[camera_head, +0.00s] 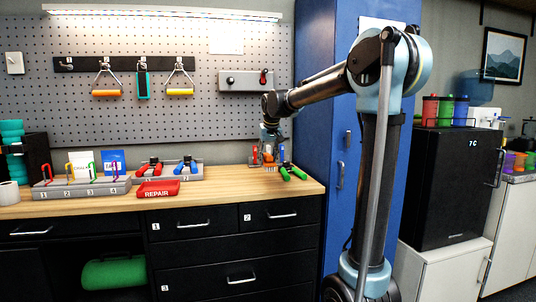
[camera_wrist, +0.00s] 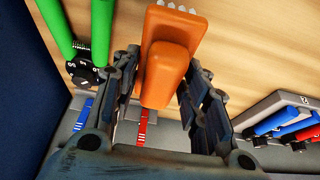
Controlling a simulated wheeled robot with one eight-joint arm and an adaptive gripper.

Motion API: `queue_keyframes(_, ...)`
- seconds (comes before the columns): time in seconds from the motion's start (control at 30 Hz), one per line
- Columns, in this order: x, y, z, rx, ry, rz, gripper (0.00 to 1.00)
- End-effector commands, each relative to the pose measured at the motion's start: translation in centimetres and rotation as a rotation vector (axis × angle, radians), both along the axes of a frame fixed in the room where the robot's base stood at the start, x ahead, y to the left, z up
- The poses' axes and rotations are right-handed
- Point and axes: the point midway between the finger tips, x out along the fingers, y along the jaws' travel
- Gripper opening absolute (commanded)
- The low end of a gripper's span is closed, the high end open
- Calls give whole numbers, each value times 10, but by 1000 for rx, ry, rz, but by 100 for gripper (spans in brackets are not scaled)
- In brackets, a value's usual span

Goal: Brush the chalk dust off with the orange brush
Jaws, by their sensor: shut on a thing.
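The orange brush (camera_wrist: 172,60) is between the two fingers of my gripper (camera_wrist: 160,100) in the wrist view, with its pale bristles at the top edge of that picture. In the head view my gripper (camera_head: 270,148) is low over the right end of the wooden worktop, with the orange brush (camera_head: 269,163) just below it. The gripper is shut on the brush. I cannot tell whether the bristles touch the worktop. I cannot make out chalk dust in either view.
A green-handled tool (camera_head: 292,173) lies close right of the brush. Grey racks (camera_head: 80,188) and a red REPAIR tray (camera_head: 158,189) stand left on the worktop (camera_head: 225,185). A blue cabinet (camera_head: 318,120) borders its right end. Worktop between tray and brush is clear.

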Motion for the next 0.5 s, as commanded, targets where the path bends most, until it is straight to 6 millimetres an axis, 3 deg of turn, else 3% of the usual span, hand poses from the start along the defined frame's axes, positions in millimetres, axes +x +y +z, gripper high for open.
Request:
queue_keyframes(0.23, 1, -4, 21, 0, 0, -4, 7)
queue_keyframes(0.5, 2, -7, 26, 0, 0, -9, 7)
